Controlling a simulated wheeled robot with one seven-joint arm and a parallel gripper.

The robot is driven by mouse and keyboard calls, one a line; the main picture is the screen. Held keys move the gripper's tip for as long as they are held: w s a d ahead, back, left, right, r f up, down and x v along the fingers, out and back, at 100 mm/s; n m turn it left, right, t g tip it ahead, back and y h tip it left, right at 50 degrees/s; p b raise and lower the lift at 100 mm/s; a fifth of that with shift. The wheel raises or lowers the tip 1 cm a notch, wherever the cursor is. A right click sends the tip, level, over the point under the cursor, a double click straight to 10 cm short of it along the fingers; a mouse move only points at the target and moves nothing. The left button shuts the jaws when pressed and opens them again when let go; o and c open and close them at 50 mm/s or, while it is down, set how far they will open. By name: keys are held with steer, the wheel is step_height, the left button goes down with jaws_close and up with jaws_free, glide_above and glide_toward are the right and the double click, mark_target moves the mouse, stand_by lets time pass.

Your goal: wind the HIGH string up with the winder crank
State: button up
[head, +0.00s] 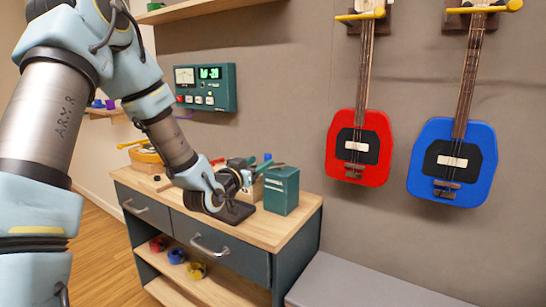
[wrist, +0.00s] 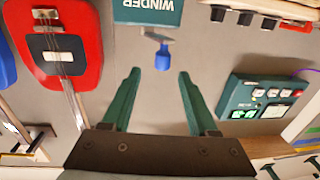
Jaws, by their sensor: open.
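The green winder box (head: 281,190) stands on the wooden top of the cabinet, right of my gripper (head: 235,208). In the wrist view, which is upside down, the winder (wrist: 150,12) shows its label at the top edge. A blue crank handle (wrist: 163,56) on a light stem sticks out from the box. My gripper (wrist: 160,75) is open and empty, and the crank handle appears between and just beyond its fingertips. I cannot tell how far off it is in depth. The red instrument (head: 359,148) and blue instrument (head: 453,162) hang on the wall. No string is marked HIGH in view.
A green wall panel (head: 206,88) with a dial and lit display is behind my arm. Small tools and boxes (head: 245,168) crowd the cabinet top (head: 275,228) near my gripper. A grey bench (head: 360,285) is at the right. Coloured rolls (head: 176,256) lie on the lower shelf.

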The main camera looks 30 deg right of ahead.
mark_target(266, 158)
steer(key=p+x, duration=0.1)
steer(key=x, duration=0.5)
steer(key=shift+w+p, duration=0.3)
jaws_close()
